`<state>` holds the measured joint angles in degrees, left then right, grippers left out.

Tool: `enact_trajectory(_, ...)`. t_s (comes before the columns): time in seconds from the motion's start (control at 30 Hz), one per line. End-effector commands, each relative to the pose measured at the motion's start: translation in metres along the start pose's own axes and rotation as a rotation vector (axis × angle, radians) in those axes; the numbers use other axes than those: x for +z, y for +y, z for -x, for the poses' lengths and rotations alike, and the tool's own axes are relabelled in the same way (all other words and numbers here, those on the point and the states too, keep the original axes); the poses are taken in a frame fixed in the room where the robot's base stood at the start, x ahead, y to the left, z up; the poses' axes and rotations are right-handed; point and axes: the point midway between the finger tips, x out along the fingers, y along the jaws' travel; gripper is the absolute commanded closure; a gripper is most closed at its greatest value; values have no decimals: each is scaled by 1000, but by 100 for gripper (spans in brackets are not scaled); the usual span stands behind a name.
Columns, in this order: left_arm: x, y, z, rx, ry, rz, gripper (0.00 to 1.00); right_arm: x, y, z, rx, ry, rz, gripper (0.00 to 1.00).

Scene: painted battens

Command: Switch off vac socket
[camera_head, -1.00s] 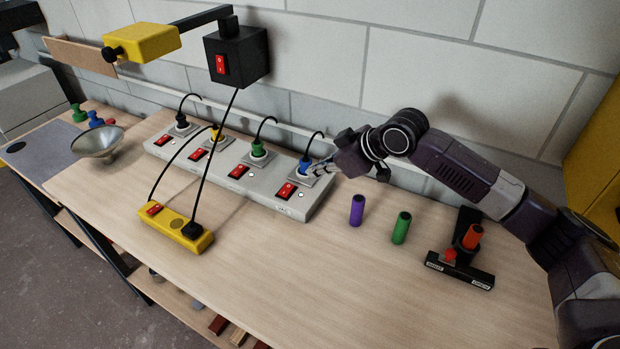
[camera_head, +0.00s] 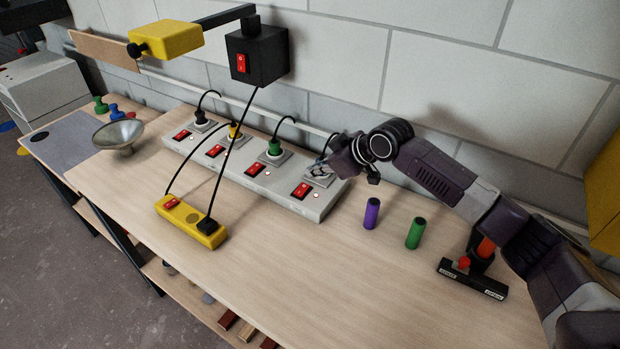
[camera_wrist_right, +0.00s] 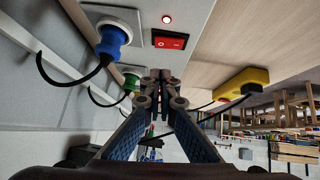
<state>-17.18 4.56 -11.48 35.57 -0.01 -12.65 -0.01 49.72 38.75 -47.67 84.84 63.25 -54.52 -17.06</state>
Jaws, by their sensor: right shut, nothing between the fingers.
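The grey socket strip (camera_head: 232,182) lies along the wall with several sockets, each with a red rocker switch. The rightmost socket has a red switch (camera_head: 301,190) with a small lit lamp (camera_head: 316,196) beside it. In the wrist view a red switch (camera_wrist_right: 174,41), a glowing lamp (camera_wrist_right: 166,19) and a blue plug (camera_wrist_right: 113,40) with a black cord show close by. My right gripper (camera_head: 318,169) is shut and empty, over the rightmost socket, and hides its plug in the head view. Its fingertips (camera_wrist_right: 160,76) appear apart from the switch. My left gripper is out of view.
A black box (camera_head: 257,54) with a red switch hangs above the strip, its cord running to a yellow block (camera_head: 189,220). Purple (camera_head: 371,213) and green (camera_head: 414,233) cylinders stand to the right. The front tabletop is mostly clear.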

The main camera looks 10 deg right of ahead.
Motion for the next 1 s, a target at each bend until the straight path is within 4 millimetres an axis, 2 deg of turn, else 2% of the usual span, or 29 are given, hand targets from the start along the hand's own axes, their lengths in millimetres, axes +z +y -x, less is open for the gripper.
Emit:
enact_trajectory(0.13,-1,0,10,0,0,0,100,-2,0,-25,-1,-1,-2,100)
enact_trajectory(0.4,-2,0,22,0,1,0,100,24,0,-49,-1,-2,-2,100)
enact_trajectory(0.83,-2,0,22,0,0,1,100,29,0,-54,0,0,0,100)
enact_trajectory(1.0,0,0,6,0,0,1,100,37,1,-62,-2,0,-4,100)
